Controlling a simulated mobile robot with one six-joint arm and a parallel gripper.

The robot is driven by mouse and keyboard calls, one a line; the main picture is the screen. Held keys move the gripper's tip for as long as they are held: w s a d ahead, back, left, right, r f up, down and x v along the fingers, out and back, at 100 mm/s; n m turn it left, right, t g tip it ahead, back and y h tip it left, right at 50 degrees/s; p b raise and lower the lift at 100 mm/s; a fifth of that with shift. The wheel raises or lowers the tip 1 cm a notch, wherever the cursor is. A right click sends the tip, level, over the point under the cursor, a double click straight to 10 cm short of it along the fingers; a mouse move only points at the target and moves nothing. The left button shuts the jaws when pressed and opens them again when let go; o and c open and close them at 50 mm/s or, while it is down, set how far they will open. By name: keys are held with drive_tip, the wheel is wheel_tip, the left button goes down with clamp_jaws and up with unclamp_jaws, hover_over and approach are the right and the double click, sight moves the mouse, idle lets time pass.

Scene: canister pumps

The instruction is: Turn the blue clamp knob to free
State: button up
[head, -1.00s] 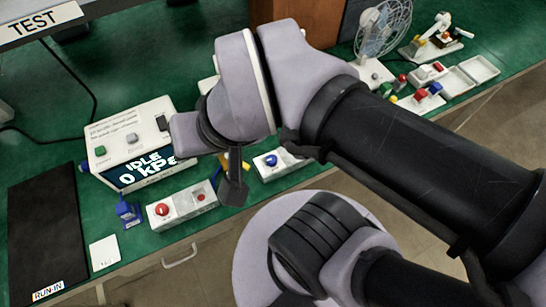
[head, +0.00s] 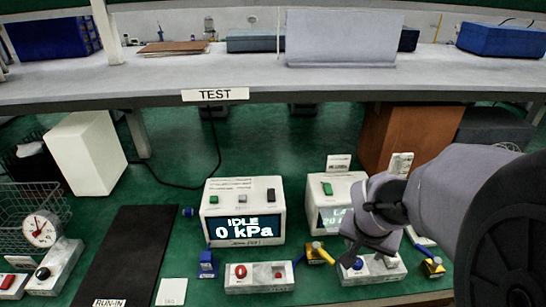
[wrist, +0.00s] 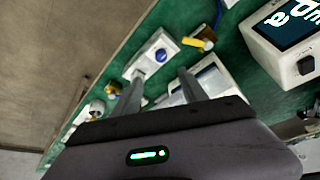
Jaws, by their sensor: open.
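A round blue knob (head: 358,264) sits on a white box (head: 345,278) at the front of the bench; it also shows in the wrist view (wrist: 161,56). I cannot read its setting. My gripper (head: 349,254) is above this box in the head view, close to the knob and partly covering the box. In the wrist view my gripper (wrist: 160,75) is open and empty, its two fingers apart with the knob beyond the gap between their tips. I cannot tell whether a finger touches anything. A small blue clamp-like piece (head: 207,264) stands further left.
A pump unit (head: 243,213) reads IDLE 0 kPa; a second unit (head: 326,217) is partly hidden by my arm. A white box with a red knob (head: 259,286) and a yellow piece (head: 319,253) stand left of the blue knob. A black mat (head: 125,255) lies further left.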

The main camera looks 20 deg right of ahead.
sight(358, 262)
drive_tip(key=b+x, duration=0.3)
drive_tip(key=x, duration=0.5)
drive_tip(key=b+x, duration=0.4)
drive_tip(key=x, duration=0.4)
drive_tip(key=shift+w+r, duration=0.1)
drive_tip(key=shift+w, duration=0.1)
drive_tip(key=shift+c, duration=0.4)
clamp_jaws()
